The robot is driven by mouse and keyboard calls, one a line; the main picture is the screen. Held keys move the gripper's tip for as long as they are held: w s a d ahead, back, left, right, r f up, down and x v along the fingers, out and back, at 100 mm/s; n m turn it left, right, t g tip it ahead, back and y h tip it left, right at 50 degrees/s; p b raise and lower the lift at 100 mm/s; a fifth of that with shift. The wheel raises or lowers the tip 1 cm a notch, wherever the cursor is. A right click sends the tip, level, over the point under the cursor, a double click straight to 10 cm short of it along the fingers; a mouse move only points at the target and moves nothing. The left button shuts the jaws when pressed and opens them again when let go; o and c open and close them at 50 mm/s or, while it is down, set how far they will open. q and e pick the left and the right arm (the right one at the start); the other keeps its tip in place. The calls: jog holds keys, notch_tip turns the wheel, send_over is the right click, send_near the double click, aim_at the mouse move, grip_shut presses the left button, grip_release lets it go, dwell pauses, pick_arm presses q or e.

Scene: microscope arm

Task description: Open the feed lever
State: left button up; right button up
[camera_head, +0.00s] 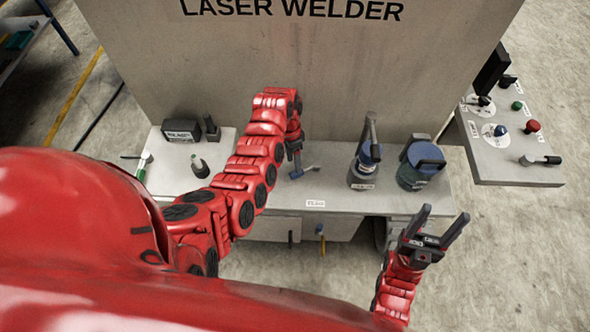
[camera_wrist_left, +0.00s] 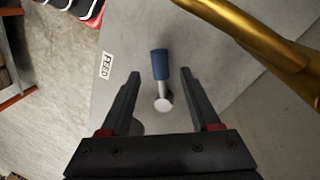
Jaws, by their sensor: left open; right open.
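The feed lever has a blue handle (camera_wrist_left: 160,64) on a metal shaft with a round pale end (camera_wrist_left: 162,104). In the head view its blue handle (camera_head: 296,173) is on the grey bench, behind a small label (camera_head: 315,203). That label (camera_wrist_left: 105,65) is left of the handle in the left wrist view. My left gripper (camera_wrist_left: 160,74) is open, with the lever between its fingers in the picture and a visible gap on each side. It points down above the lever in the head view (camera_head: 294,150). My right gripper (camera_head: 445,213) is open and empty, in front of the bench at the right.
A dark box (camera_head: 182,131) stands at the back left. A control panel (camera_head: 510,155) is at the far right. A gold-coloured bar (camera_wrist_left: 265,40) crosses the left wrist view's upper right.

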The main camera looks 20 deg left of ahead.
aim_at(304, 170)
pick_arm(q)
jog(key=f, duration=0.4)
jog(key=shift+s+d+f, duration=0.15)
jog(key=shift+s+d, duration=0.1)
jog(key=shift+d, duration=0.05)
jog(key=shift+s+f+p, duration=0.2)
jog(key=shift+f+p, duration=0.1)
grip_shut()
jog(key=shift+w, duration=0.1)
dwell(1.0)
